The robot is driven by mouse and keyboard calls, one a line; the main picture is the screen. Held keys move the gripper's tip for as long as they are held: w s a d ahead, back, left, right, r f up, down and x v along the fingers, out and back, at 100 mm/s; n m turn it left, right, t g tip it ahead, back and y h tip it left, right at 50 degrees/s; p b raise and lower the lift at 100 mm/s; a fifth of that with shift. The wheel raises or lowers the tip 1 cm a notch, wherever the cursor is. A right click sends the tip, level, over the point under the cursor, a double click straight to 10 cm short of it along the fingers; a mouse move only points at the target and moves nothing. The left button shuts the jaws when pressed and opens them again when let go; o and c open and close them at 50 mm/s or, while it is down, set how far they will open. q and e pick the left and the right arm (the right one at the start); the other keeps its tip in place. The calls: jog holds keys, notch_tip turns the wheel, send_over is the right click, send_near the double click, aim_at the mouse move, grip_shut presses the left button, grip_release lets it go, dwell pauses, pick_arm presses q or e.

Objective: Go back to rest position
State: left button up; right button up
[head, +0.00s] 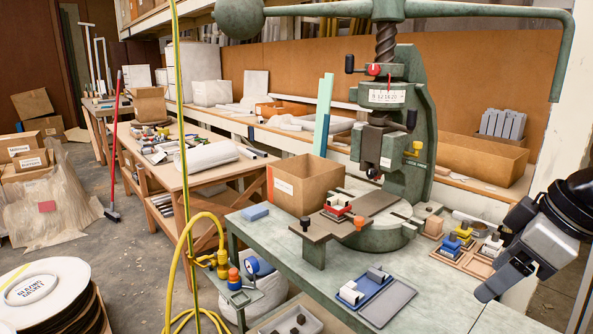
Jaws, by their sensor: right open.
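My right gripper (502,255) comes in from the right edge, beside the right end of the green workbench (285,250). It is open, with nothing seen between its fingers. It is in front of a wooden tray (453,257) holding small blue, yellow and white parts. My left gripper is not in view. The green fly press (425,150) stands on the bench, with its screw, ram and long top handle showing. A red and white part (337,207) sits on the plate at the left of the press base.
A blue tray (388,303) with grey and white pieces lies near the bench front. An open cardboard box (305,185) stands left of the press. A yellow hose (190,255) hangs at the bench's left end. The bench front between the trays is clear.

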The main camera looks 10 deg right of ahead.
jog(key=w+a+f+m+t+y, duration=0.1)
jog(key=w+a+f+m, duration=0.15)
jog(key=f, duration=0.85)
jog(key=w+a+f+m+t, duration=0.1)
jog(key=w+a+f+t, duration=0.15)
jog(key=f, duration=0.85)
jog(key=s+a+f+t, duration=0.2)
jog(key=s+a+f, duration=0.8)
jog(key=a+f, duration=0.3)
jog(key=shift+a, duration=1.25)
jog(key=shift+t, duration=0.25)
